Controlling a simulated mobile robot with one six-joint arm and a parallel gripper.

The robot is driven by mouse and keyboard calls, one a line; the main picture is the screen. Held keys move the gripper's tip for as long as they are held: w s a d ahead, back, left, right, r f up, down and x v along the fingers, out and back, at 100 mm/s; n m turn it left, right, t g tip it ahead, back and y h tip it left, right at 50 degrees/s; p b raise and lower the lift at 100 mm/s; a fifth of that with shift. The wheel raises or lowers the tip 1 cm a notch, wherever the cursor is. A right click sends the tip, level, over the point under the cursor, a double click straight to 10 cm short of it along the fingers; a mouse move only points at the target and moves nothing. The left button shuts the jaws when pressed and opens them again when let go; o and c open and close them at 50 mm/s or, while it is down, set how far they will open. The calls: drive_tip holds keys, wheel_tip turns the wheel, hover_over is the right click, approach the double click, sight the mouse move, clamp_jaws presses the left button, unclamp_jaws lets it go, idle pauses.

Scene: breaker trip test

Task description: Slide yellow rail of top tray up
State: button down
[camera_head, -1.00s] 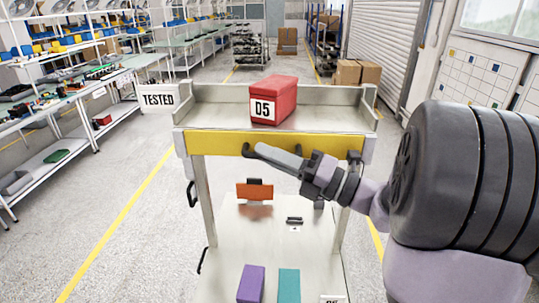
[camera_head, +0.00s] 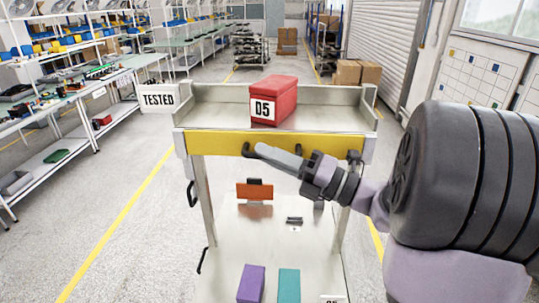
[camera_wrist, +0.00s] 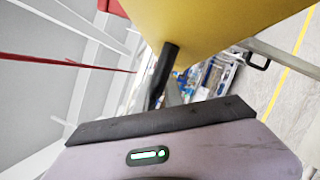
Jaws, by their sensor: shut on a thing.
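The yellow rail (camera_head: 300,145) runs along the front of the trolley's top tray (camera_head: 215,115), below its metal lip. The exact contact is partly hidden.
A red D5 box (camera_head: 273,101) stands on the top tray. A TESTED sign (camera_head: 159,98) is at its left corner. The lower shelf holds an orange piece (camera_head: 255,191), a purple block (camera_head: 251,283) and a teal block (camera_head: 289,286). Open floor lies left of the trolley.

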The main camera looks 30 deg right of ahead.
sight(270, 131)
drive_tip(key=shift+r, duration=0.1)
wheel_tip(270, 131, up, 6)
drive_tip(key=p, duration=0.7)
drive_tip(key=shift+w+d+f, duration=0.15)
drive_tip(key=shift+f, duration=0.15)
drive_tip(key=c, duration=1.7)
unclamp_jaws()
drive_tip(key=shift+o, duration=1.2)
drive_tip(key=shift+s, duration=0.2)
drive_tip(key=shift+w+b, duration=0.1)
drive_tip(key=shift+b, duration=0.2)
drive_tip(key=shift+f, duration=0.1)
